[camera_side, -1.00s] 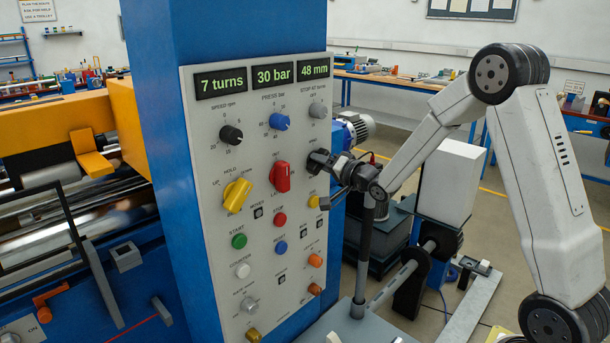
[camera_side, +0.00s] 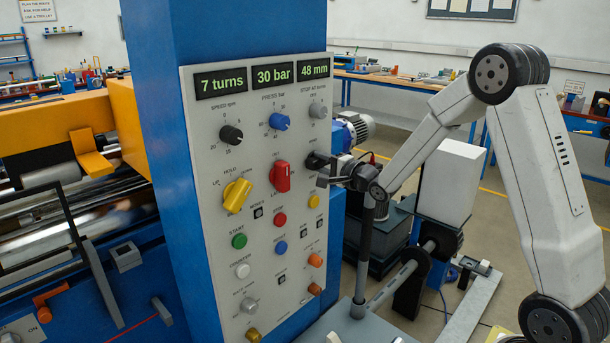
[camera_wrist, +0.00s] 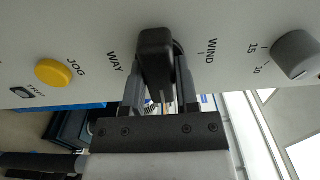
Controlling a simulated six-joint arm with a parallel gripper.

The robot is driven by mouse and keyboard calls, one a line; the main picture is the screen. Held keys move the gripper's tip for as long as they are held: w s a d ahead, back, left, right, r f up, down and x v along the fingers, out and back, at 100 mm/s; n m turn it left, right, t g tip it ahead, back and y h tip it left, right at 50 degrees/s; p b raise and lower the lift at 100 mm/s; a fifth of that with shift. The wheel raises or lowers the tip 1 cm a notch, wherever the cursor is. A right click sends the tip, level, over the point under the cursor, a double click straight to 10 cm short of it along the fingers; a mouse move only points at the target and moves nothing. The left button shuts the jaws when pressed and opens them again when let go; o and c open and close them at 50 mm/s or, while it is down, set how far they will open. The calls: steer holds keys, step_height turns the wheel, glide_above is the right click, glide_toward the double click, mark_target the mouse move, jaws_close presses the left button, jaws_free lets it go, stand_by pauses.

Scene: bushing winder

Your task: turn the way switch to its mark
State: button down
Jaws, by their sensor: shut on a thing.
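The way switch (camera_wrist: 155,48) is a black bar-shaped knob on the grey panel, between the printed words WAY and WIND in the wrist view. In the side view the switch (camera_side: 314,159) is mostly hidden behind my gripper at the panel's right edge. My gripper (camera_wrist: 160,72) is shut on the switch, one finger on each side; it also shows in the side view (camera_side: 328,170). A short tick mark (camera_wrist: 202,48) is printed beside WIND. The bar stands near upright in the wrist view; I cannot tell exactly where it points.
A yellow JOG button (camera_wrist: 54,72) and a grey knob (camera_wrist: 297,55) flank the switch. On the panel (camera_side: 208,145) a red switch (camera_side: 280,177) and a yellow switch (camera_side: 237,195) stand left of my gripper. Open room lies to the right.

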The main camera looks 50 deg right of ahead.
stand_by(0.3)
steer(key=shift+c, duration=1.8)
jaws_free()
steer(key=shift+s, duration=0.1)
steer(key=s, duration=0.7)
steer(key=shift+s, duration=0.3)
steer(key=s+a+f+n+g, duration=0.6)
steer(key=s+a+n+g, duration=0.1)
steer(key=s+n, duration=0.2)
steer(key=s+a+f+n+g, duration=0.7)
steer(key=s+n+g, duration=0.1)
steer(key=s+n, duration=0.1)
